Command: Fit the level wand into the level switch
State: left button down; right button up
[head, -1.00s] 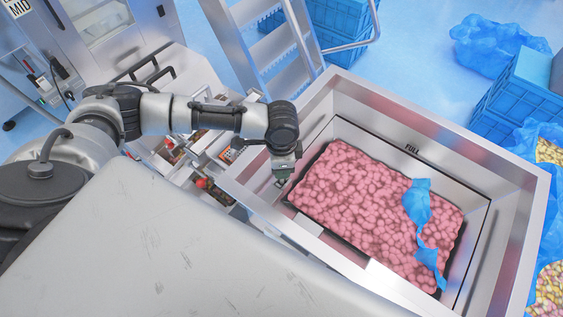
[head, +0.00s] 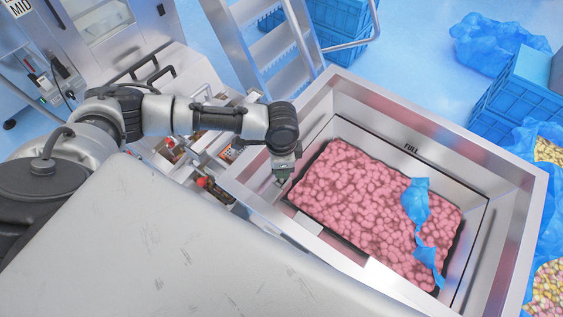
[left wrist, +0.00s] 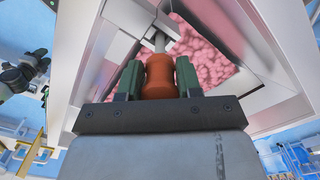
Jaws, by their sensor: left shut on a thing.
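The level wand (left wrist: 160,75) has an orange-brown handle and a grey rod, seen in the left wrist view. My left gripper (left wrist: 158,80) is shut on the handle, with a green-grey finger on each side. The rod points away over the hopper, and its tip lies near a pale grey bracket-like part; whether they touch I cannot tell. In the head view my left gripper (head: 282,178) hangs at the hopper's left inner side, and the wand is barely visible there. I cannot clearly make out the level switch. My right gripper is not in view.
The steel hopper (head: 507,165) holds pink pieces (head: 365,200) with a torn blue film strip (head: 416,205) on top. A ladder (head: 275,45) stands behind it. Blue crates (head: 510,95) and bags stand at the right. Open boxes with parts lie left of the hopper.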

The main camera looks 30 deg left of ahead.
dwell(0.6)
pick_arm(q)
jog(key=shift+p, duration=0.45)
jog(key=shift+f+b, duration=1.4)
jog(key=shift+f, duration=1.35)
jog(key=c, duration=0.7)
grip_release()
notch_tip(320, 180, up, 11)
jog(key=shift+f+b, duration=0.1)
jog(key=shift+b, duration=0.95)
jog(key=shift+s+f, duration=0.1)
jog(key=shift+s, duration=0.05)
